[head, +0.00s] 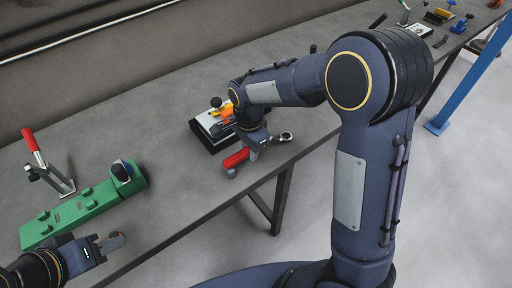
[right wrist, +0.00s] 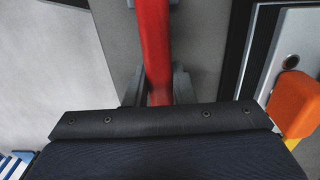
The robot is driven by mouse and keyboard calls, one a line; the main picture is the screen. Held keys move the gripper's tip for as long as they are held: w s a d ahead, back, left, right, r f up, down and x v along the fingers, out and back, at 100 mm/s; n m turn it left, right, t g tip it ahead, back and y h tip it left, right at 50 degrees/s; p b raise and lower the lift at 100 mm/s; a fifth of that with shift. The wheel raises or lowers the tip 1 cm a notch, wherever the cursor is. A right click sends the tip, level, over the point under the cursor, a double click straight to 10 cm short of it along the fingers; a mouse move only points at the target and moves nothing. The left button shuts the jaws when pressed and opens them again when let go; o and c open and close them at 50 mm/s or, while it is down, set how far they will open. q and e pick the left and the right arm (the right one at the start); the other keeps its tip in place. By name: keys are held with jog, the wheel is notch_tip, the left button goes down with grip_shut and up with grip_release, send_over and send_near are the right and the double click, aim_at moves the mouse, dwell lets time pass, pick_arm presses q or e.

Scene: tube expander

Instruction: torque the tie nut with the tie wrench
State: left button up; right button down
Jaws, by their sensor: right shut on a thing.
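My right gripper (head: 256,150) is shut on a red handle (head: 236,158), which appears to be the tie wrench's. A grey ring end (head: 286,136) shows on the other side of the gripper, near the table's front edge. In the right wrist view the red handle (right wrist: 155,50) runs between the fingers (right wrist: 157,88). My left gripper (head: 117,241) is at the lower left, in front of the green fixture and apart from it; its jaw opening is unclear. I cannot pick out the tie nut.
A green fixture (head: 78,212) with a dark cylindrical part (head: 122,171) and a red-handled clamp (head: 50,165) stand at the left. A black-and-white block (head: 203,128) with orange parts is behind my right gripper. Bare grey tabletop (head: 150,125) lies between them.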

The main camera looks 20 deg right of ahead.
jog(key=shift+r+p, duration=2.95)
jog(key=shift+r, duration=0.6)
jog(key=s+a+r+p, duration=0.4)
jog(key=s+r+p, duration=0.4)
jog(key=s+r, duration=0.4)
jog(key=shift+s+p, duration=0.4)
jog(key=shift+s, duration=0.8)
jog(key=shift+a+f, duration=0.1)
jog(key=shift+s, duration=0.1)
